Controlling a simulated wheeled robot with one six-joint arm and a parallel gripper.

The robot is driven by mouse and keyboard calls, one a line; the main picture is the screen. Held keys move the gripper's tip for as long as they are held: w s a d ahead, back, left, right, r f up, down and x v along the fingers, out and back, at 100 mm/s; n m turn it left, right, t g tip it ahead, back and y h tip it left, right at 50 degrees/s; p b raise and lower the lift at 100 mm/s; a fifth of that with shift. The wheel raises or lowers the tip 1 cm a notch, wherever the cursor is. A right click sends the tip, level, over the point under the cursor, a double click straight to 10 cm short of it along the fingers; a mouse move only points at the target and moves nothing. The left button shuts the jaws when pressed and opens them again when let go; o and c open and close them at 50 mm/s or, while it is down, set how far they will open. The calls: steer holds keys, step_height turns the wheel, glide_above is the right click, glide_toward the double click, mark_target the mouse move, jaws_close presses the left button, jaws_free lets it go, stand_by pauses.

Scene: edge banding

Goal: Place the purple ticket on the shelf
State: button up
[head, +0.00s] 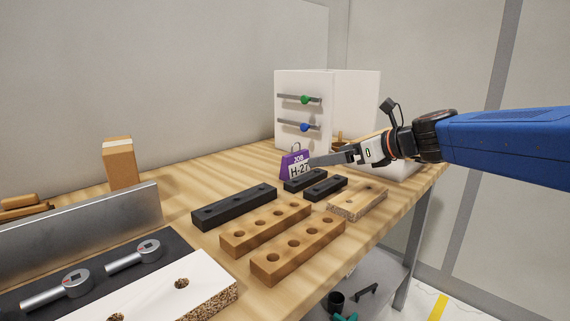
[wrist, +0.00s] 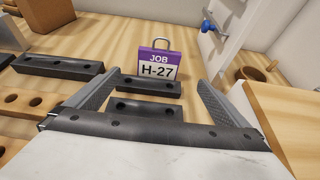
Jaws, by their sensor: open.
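The purple ticket (head: 294,164) is a tag with a white panel reading H-27 and a metal loop on top. It stands upright on the wooden workbench (head: 215,195), behind the small black blocks. In the wrist view the ticket (wrist: 158,64) faces me, just beyond and between my fingertips. My gripper (head: 320,159) is open and empty, reaching in from the right; its two fingers (wrist: 160,82) are spread apart in the wrist view. A pale surface under the bench (head: 352,306), possibly a shelf, holds a few dark and teal items.
Black blocks (head: 235,207) and drilled wooden blocks (head: 297,250) lie in front of the ticket. A white cabinet (head: 287,87) with green and blue knobs stands behind it. A metal fence (head: 80,232) and gauges (head: 60,290) are at left.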

mark_target(299, 161)
steer(key=x, duration=1.2)
steer(key=shift+w+a+f, duration=0.1)
steer(key=shift+a, duration=0.1)
steer(key=shift+f+x, duration=0.15)
steer(key=shift+x, duration=1.2)
steer(key=shift+f+x, duration=0.2)
steer(key=shift+x, duration=1.1)
steer(key=c, duration=1.2)
steer(key=shift+r, duration=0.1)
